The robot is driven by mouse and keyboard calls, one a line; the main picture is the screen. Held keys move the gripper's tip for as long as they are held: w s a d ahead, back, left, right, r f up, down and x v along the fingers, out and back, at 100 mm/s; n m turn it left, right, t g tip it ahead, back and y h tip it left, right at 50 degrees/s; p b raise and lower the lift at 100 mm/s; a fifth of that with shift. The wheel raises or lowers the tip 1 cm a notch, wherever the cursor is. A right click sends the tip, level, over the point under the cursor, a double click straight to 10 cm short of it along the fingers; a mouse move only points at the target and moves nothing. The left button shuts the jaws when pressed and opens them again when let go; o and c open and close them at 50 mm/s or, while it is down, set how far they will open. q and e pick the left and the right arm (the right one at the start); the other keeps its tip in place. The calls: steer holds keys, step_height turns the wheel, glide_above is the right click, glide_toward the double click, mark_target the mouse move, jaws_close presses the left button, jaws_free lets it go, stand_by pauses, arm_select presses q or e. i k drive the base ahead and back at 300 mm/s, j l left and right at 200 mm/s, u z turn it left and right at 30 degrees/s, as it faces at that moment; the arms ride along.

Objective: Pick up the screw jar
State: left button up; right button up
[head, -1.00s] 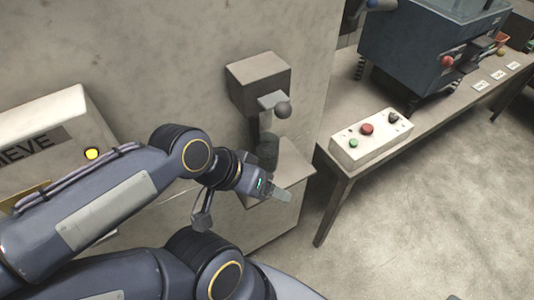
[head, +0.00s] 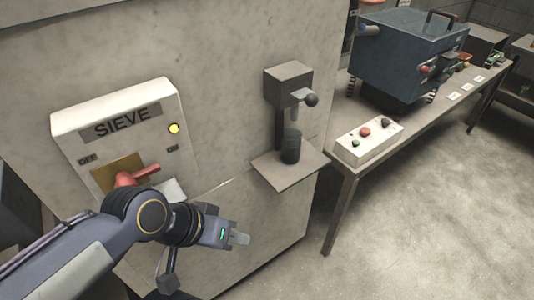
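A dark cylindrical jar (head: 291,147), which looks like the screw jar, stands upright on a small grey shelf (head: 285,178) under a wall-mounted box with a ball-ended lever. My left gripper (head: 239,239) is in front of the machine, lower and to the left of the shelf in the picture. It is apart from the jar and no object shows at its pale fingertips. The fingers overlap in this view, so their opening is unclear. My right gripper is out of the picture.
The dispenser box (head: 289,86) and its dark knob (head: 311,100) sit just above the jar. A SIEVE panel (head: 122,128) with a red lever (head: 137,176) is at left. A bench (head: 409,132) at right carries a button box (head: 368,142) and a blue machine (head: 408,52).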

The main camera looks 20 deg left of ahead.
mark_target(291, 139)
steer(key=u, duration=2.5)
steer(key=k+l+u, duration=0.15)
steer(key=l, duration=0.25)
steer(key=l+u, duration=0.1)
steer(key=l, duration=0.35)
steer(key=k+l+u, duration=0.15)
steer(key=l, duration=0.25)
steer(key=k+l+u, duration=0.15)
steer(key=l, duration=0.25)
steer(key=k+l+u, duration=0.1)
steer(key=l, duration=0.25)
steer(key=k+l, duration=0.15)
steer(key=l, duration=0.15)
steer(key=k+l, duration=0.1)
steer(key=l, duration=0.15)
steer(key=i, duration=0.4)
